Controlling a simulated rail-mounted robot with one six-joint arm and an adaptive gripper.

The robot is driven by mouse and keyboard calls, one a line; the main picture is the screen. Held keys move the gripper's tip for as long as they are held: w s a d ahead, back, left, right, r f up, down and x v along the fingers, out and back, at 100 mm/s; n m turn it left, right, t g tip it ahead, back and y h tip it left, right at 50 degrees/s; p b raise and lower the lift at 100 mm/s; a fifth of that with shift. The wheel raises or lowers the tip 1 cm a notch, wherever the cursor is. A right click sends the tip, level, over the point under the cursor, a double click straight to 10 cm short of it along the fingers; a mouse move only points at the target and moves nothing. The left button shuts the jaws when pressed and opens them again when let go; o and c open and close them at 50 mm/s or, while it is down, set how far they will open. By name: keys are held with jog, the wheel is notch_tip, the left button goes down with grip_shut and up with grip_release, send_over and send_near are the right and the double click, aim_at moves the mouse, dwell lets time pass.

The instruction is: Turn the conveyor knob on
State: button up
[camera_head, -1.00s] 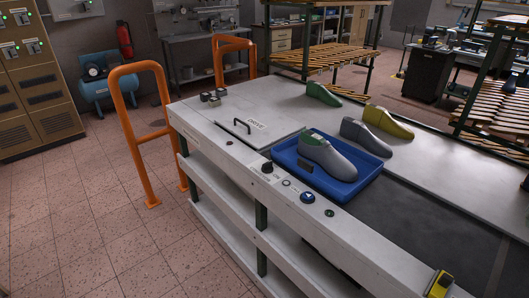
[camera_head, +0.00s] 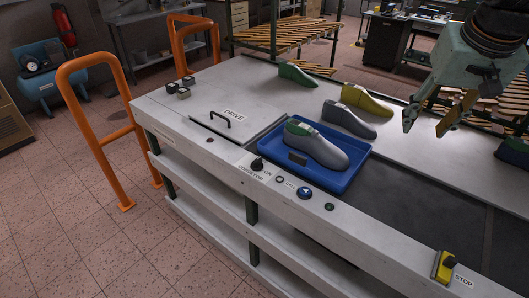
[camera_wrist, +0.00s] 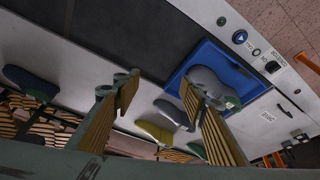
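The conveyor knob (camera_head: 257,164) is a small black knob on the front panel of the white table, beside the labels CONVEYOR and ON. In the wrist view the knob (camera_wrist: 272,67) lies at the upper right, past the blue tray. My gripper (camera_head: 425,128) is at the upper right in the head view, above the far side of the belt, well away from the knob. Its two fingers are spread apart with nothing between them. They also show in the wrist view (camera_wrist: 160,100).
A blue tray (camera_head: 343,186) holding a grey shoe last (camera_head: 318,148) stands just behind the panel. Grey, yellow and green lasts lie beyond it. A blue button (camera_head: 305,193) and a yellow STOP box (camera_head: 443,267) are along the front edge. A DRIVE hatch (camera_head: 216,128) has a raised handle.

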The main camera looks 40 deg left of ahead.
jog(key=w+a+n+p, duration=0.1)
jog(key=a+p, duration=0.1)
jog(key=a, duration=0.2)
jog(key=n+g+h+p, duration=0.1)
jog(key=n+g+p, duration=0.3)
jog(key=n+p, duration=1.05)
send_over(257, 159)
jog(key=p, duration=0.3)
notch_tip(257, 159, down, 13)
jog(key=m, duration=0.2)
jog(key=shift+s+f, duration=0.1)
jog(key=shift+f, duration=0.1)
jog(key=shift+f, duration=0.15)
jog(key=shift+f+p, duration=0.8)
jog(key=shift+f, duration=5.95)
jog(key=shift+c, duration=0.4)
jog(key=c, duration=0.8)
